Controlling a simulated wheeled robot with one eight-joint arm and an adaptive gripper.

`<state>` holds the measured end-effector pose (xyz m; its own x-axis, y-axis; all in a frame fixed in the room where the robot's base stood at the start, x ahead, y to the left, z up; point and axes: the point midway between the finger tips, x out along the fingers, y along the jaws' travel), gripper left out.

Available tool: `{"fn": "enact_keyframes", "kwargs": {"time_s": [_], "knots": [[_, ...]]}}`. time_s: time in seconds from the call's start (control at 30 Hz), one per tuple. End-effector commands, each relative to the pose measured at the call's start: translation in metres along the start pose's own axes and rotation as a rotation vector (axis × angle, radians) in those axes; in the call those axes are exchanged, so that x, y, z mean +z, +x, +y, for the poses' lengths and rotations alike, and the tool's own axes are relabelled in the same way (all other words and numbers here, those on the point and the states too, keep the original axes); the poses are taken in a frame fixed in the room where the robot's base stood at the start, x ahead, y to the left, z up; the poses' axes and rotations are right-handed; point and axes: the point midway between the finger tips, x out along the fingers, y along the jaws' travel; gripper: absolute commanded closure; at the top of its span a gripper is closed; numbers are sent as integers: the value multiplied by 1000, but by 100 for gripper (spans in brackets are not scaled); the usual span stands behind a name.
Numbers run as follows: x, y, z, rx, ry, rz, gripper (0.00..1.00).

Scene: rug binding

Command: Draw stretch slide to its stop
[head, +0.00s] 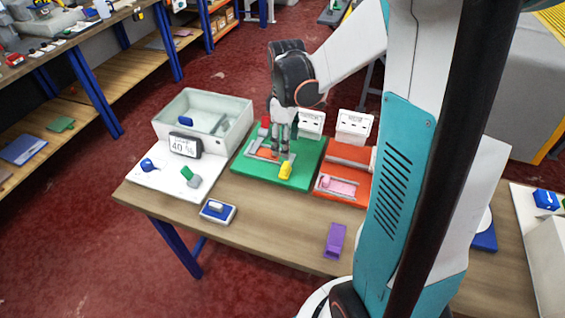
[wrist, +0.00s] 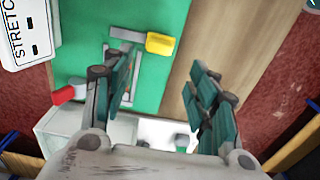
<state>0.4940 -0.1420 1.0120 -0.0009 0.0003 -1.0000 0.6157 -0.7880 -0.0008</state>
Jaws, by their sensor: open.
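The stretch station is a green board (head: 305,176) on the wooden table, also in the wrist view (wrist: 75,25). A white sign reading "STRETCH" (wrist: 24,32) stands beside it. A yellow block (head: 286,169), probably the slide's handle, sits at the end of a grey metal piece on the board; it also shows in the wrist view (wrist: 160,43). My gripper (head: 280,148) is above the board, close to the yellow block. In the wrist view its spread fingers (wrist: 162,75) are empty, and the yellow block lies beyond them. Fingers partly hide the grey metal piece.
A pale bin (head: 205,110) and a display reading 40 (head: 184,145) stand to the left. A red-orange station (head: 345,200) is to the right. A blue-and-white block (head: 218,211) and purple piece (head: 335,241) lie in front. A red part (wrist: 69,93) sits at the board's edge.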

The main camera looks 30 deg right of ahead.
Motion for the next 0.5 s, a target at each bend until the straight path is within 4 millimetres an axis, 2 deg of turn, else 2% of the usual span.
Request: {"fn": "enact_keyframes", "kwargs": {"time_s": [0.03,0.2,0.5], "knots": [[-1,14,1,0,0,0,47],[0,48,0,1,0,0,47],[0,92,0,1,0,1,47]]}}
